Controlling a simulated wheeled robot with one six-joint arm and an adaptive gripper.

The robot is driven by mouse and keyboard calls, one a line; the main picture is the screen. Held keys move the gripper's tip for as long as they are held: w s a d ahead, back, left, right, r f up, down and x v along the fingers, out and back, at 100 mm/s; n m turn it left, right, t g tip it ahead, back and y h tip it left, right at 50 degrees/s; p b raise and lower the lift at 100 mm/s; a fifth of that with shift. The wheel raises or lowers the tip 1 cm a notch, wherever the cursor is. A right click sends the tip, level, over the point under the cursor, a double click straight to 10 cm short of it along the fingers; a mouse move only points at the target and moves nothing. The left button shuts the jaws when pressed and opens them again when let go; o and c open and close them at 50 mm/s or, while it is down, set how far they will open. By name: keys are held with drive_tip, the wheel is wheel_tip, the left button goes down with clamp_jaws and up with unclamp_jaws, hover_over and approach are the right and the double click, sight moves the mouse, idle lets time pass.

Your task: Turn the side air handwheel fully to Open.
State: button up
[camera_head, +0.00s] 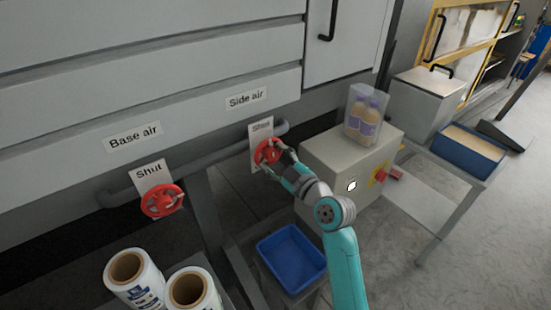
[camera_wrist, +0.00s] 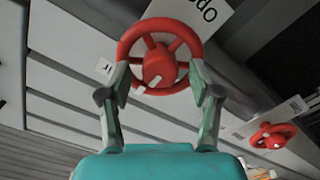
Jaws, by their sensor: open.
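The red side air handwheel (camera_head: 265,152) is under the "Side air" label (camera_head: 246,98), in front of a white card (camera_head: 260,128) reading "Shut" at its top. In the wrist view the handwheel (camera_wrist: 158,62) fills the upper middle, with spokes and a hub. Part of the card (camera_wrist: 203,14) shows behind it, with upside-down letters that look like "Op". My gripper (camera_head: 279,163) is at the wheel from the right in the head view. In the wrist view my gripper (camera_wrist: 159,82) is open, one finger at each side of the lower rim; I cannot tell whether they touch it.
The red base air handwheel (camera_head: 161,201) is at the left, its card (camera_head: 151,173) reading "Shut". A grey box (camera_head: 330,160) carrying a clear container of bottles (camera_head: 365,112) stands right of my gripper. A blue bin (camera_head: 292,253) and white rolls (camera_head: 135,280) are below.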

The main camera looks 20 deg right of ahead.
drive_tip(key=c, duration=1.1)
drive_tip(key=shift+c, duration=0.2)
